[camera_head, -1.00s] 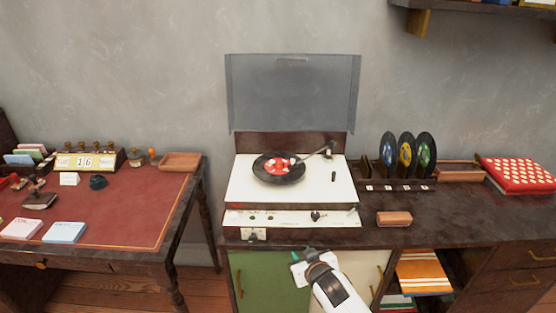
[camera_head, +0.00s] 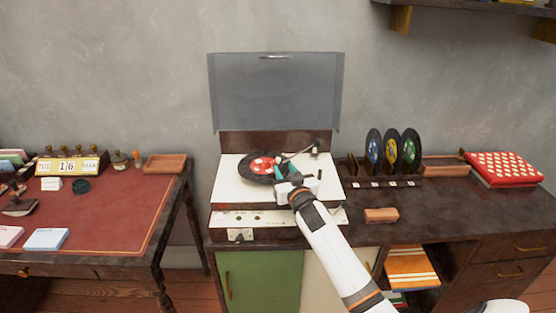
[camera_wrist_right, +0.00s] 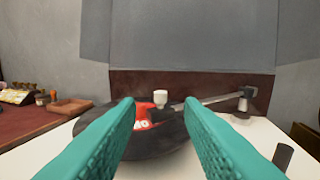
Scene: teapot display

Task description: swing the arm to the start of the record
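The black record (camera_head: 250,175) with a red label lies on the white record player (camera_head: 230,192). It also shows in the right wrist view (camera_wrist_right: 165,143), partly hidden by the fingers. The tonearm (camera_head: 302,152) reaches from its pivot at the right back toward the record. My left gripper is not in view.
The player's raised lid (camera_head: 275,95) stands behind it. A dark knob (camera_wrist_right: 283,156) rises from the deck near my right finger. A rack of upright records (camera_head: 392,150) and a small brown block (camera_head: 381,215) are to the right. The red-topped desk (camera_head: 120,212) is left.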

